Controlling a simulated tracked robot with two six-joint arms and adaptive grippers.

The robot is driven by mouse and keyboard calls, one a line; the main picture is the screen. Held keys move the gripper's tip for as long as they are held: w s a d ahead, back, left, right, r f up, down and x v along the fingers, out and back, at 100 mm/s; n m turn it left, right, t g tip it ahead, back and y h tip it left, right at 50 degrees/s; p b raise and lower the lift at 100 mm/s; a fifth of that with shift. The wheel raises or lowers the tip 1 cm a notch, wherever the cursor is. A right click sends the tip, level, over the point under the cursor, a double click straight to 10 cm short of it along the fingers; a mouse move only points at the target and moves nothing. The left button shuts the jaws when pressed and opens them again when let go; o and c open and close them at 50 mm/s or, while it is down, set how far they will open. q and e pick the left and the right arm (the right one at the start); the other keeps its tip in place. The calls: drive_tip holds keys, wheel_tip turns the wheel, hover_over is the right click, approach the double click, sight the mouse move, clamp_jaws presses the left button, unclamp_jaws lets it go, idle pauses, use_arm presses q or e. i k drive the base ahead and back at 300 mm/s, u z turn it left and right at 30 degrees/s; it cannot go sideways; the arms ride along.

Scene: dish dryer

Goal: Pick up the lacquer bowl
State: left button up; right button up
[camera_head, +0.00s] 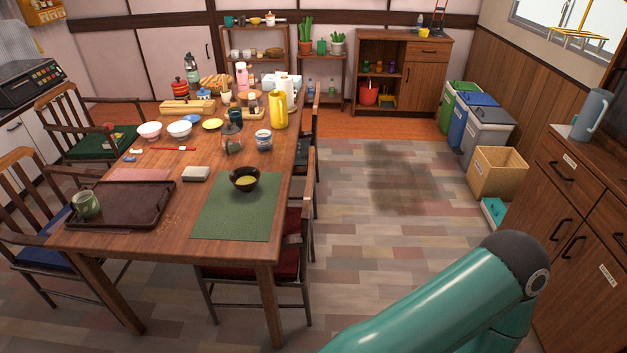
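A dark lacquer bowl (244,179) with a yellow-green content stands upright on a green placemat (236,221) near the right front of the wooden table. My teal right arm shows at the lower right, well apart from the table and the bowl, but its gripper is out of view. My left arm and gripper are not in view.
On the table (170,242) are a dark tray (118,217) with a green cup (86,205), a grey box (196,174), white bowls (179,129) and a yellow bottle (278,109). Chairs (285,262) stand around it.

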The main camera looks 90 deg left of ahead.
sight(245, 179)
drive_tip(key=z, duration=0.4)
drive_tip(key=i, duration=0.35)
drive_tip(key=u, duration=2.8)
drive_tip(key=i, duration=0.25)
drive_tip(key=u, duration=1.75)
drive_tip(key=k, duration=0.6)
drive_tip(key=u, duration=0.35)
drive_tip(key=i, duration=1.65)
drive_tip(key=z, duration=0.4)
